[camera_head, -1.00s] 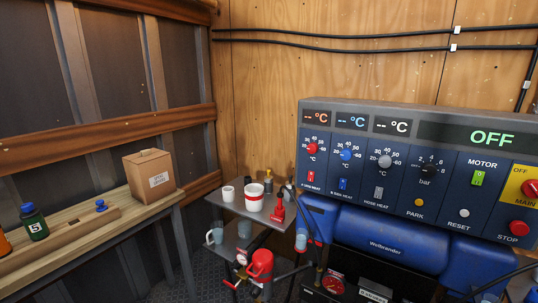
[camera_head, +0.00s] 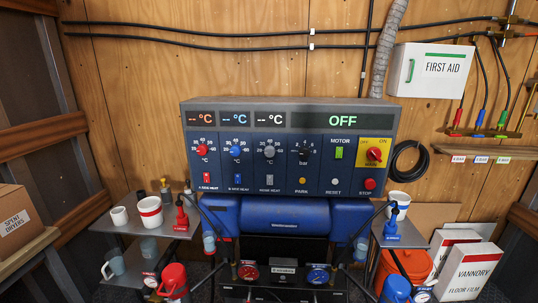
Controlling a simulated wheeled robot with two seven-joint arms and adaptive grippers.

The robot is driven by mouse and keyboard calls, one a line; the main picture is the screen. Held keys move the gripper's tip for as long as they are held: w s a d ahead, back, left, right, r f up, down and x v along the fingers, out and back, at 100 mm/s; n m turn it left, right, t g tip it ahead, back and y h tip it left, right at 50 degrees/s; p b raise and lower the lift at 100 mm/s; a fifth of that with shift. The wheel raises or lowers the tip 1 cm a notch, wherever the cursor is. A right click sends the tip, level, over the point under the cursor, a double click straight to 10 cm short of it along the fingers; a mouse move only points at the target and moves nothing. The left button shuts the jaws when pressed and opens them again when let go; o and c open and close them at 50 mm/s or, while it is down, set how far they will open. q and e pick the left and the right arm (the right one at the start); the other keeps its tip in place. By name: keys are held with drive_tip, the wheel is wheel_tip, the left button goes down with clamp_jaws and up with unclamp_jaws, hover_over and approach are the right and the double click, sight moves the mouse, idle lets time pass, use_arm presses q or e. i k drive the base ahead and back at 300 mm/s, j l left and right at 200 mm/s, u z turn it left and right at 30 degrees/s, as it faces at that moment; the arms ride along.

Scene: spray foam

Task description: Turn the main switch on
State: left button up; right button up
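The main switch (camera_head: 374,154) is a red rotary knob on a yellow plate at the upper right of the control panel (camera_head: 290,119). The plate reads OFF at its left and ON at its right. The green display (camera_head: 346,119) on the panel reads OFF, and the temperature displays show dashes. A red STOP button (camera_head: 370,184) sits below the switch. Neither of my grippers is in view.
A first aid box (camera_head: 431,70) hangs at the upper right. A cardboard box (camera_head: 14,222) stands at the far left. The space before the panel face looks clear.

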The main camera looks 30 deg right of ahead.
sight(372, 153)
drive_tip(key=z, duration=1.7)
